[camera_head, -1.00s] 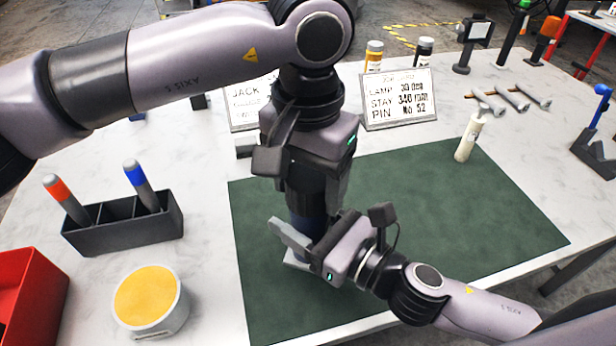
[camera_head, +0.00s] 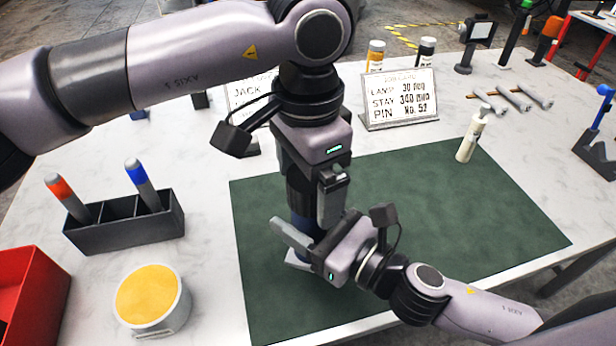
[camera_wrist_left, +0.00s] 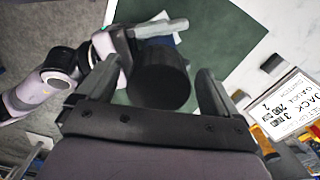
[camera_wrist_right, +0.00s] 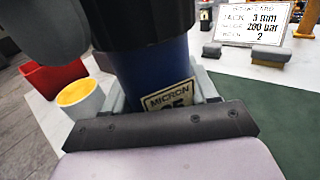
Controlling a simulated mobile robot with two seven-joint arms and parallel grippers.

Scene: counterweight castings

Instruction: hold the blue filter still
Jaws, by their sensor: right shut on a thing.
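The blue filter (camera_wrist_right: 150,82) stands upright on the green mat (camera_head: 440,220), with a pale label reading MICRON. A bit of its blue body shows in the head view (camera_head: 302,222). Its black round top (camera_wrist_left: 160,78) fills the middle of the left wrist view. My right gripper (camera_head: 298,248) is shut on the blue body from the side, low down. My left gripper (camera_wrist_left: 158,70) is above, pointing down, with its fingers on either side of the black top and apart from it. The left gripper hides much of the filter in the head view.
A black holder (camera_head: 125,232) with two marker-like tools, a yellow-topped white tub (camera_head: 148,297) and a red bin (camera_head: 30,295) stand at left. A white bottle (camera_head: 468,140) stands on the mat's far edge. Sign cards (camera_head: 398,98) stand behind. The mat's right side is clear.

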